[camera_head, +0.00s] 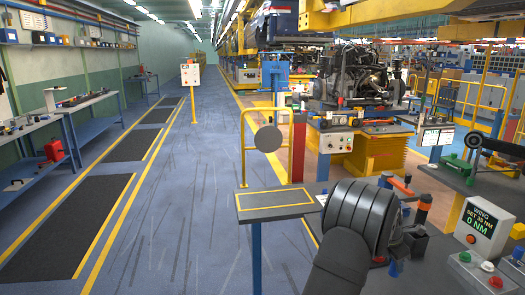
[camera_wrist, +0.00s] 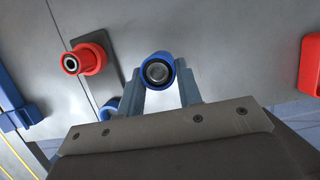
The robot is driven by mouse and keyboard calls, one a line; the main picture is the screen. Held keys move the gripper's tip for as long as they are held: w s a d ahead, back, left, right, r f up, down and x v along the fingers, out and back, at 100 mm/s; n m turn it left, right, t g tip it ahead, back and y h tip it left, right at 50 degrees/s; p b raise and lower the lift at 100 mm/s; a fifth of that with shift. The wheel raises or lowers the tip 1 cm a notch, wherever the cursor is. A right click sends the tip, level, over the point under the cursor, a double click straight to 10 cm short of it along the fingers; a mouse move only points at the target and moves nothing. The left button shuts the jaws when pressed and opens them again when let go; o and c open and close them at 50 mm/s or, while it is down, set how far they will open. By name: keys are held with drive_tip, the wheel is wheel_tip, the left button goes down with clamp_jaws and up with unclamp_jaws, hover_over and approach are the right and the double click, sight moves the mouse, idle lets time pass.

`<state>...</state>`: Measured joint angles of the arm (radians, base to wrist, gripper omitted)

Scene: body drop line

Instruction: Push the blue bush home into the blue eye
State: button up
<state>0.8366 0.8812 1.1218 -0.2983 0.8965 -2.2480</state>
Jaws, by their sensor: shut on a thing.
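The blue bush (camera_wrist: 159,71), a blue ring around a dark and metal centre, sits between the fingertips of my gripper (camera_wrist: 160,82) in the wrist view. The gripper is shut on it. Its end faces the camera. A curved blue piece (camera_wrist: 107,110) shows beside the left finger, partly hidden behind it; it may be the blue eye, but I cannot tell for sure. In the head view my dark arm hides the gripper and the bush. A small blue part (camera_head: 395,268) stands on the bench just right of the arm.
A red round fitting (camera_wrist: 88,60) with a metal centre stands on a dark plate at upper left. A blue block (camera_wrist: 12,100) is at the left edge and a red part (camera_wrist: 312,65) at the right. In the head view, a torque display (camera_head: 487,228) and button box stand at right.

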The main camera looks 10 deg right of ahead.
drive_tip(key=shift+w+a+f, duration=0.3)
drive_tip(key=shift+w+a, duration=1.15)
drive_tip(key=shift+w, duration=0.75)
drive_tip(key=shift+w+a+f, duration=0.25)
drive_tip(key=shift+w+a, duration=1.2)
drive_tip(key=shift+w, duration=0.7)
drive_tip(key=shift+w+a+f, duration=0.3)
drive_tip(key=shift+w+a, duration=1.15)
drive_tip(key=shift+w, duration=0.75)
drive_tip(key=shift+f, duration=0.1)
drive_tip(key=shift+f, duration=0.9)
drive_tip(key=shift+f, duration=0.6)
drive_tip(key=o, duration=1.3)
drive_tip(key=shift+c, duration=0.2)
drive_tip(key=v, duration=1.7)
drive_tip(key=shift+r, duration=0.2)
